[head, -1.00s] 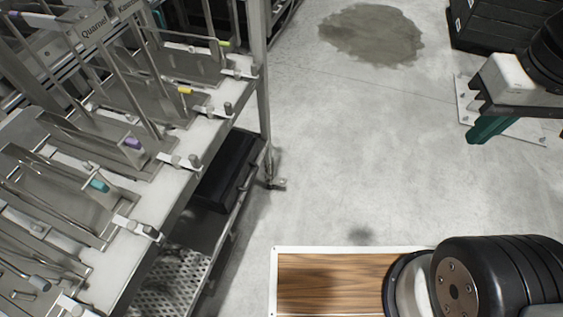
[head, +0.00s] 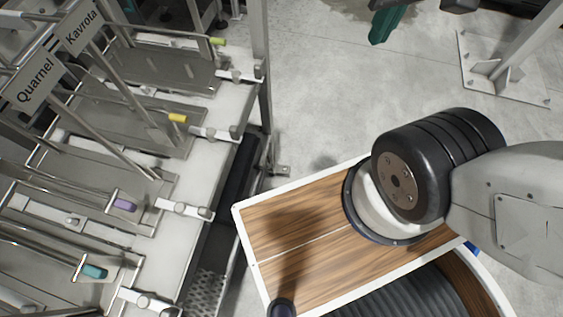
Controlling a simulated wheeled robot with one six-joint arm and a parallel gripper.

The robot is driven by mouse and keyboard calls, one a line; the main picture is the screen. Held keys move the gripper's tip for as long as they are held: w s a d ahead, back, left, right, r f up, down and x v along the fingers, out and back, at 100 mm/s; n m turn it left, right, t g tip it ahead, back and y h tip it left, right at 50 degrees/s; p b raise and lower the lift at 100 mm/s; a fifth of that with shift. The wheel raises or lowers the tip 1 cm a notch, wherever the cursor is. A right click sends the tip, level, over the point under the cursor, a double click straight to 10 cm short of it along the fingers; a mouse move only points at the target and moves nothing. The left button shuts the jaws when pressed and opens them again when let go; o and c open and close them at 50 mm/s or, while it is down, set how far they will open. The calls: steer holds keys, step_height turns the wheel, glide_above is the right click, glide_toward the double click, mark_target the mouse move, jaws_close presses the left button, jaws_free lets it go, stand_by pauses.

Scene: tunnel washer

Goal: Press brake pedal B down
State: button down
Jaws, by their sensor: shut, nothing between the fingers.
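My gripper (head: 387,22) shows at the top edge of the head view as teal fingers pointing down and left. The fingers look closed together, with nothing seen in them. Its upper part is cut off by the frame. I cannot identify brake pedal B for certain, and no letter B is readable. A small metal foot piece (head: 281,170) sticks out at floor level by the rack's front post. I cannot tell whether it is a pedal. My gripper is apart from it, farther up and to the right in the picture.
A metal rack (head: 225,115) with signs and coloured tabs fills the left side. A dark box (head: 238,178) sits beneath its shelf. A bolted post plate (head: 507,72) stands at upper right. Bare floor (head: 325,95) lies between rack and post.

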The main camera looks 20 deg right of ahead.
steer(key=w+d+f+n, duration=0.1)
steer(key=w+f, duration=0.3)
steer(key=w, duration=0.4)
steer(key=w+f+n+h, duration=0.1)
steer(key=w+f, duration=0.2)
steer(key=w, duration=0.5)
steer(key=w+d+f+n, duration=0.1)
steer(key=w+f, duration=0.3)
steer(key=w, duration=0.4)
steer(key=w+f+n, duration=0.2)
steer(key=w+f, duration=0.4)
steer(key=f, duration=0.6)
steer(key=w+f+n, duration=0.1)
steer(key=w+f, duration=0.5)
steer(key=f, duration=0.6)
step_height(320, 180, down, 20)
steer(key=s+a+n+y, duration=0.1)
steer(key=n, duration=0.2)
steer(key=s+a+f, duration=0.1)
steer(key=s+f, duration=0.3)
steer(key=f, duration=0.4)
steer(key=s+a+f+n+y, duration=0.1)
steer(key=s+f, duration=0.4)
steer(key=f, duration=0.3)
steer(key=s+a+f, duration=0.1)
steer(key=s+f, duration=0.3)
steer(key=f, duration=0.4)
steer(key=shift+s+a+f+n+y, duration=0.15)
steer(key=shift+s+a+n+y, duration=0.15)
steer(key=shift+n, duration=0.1)
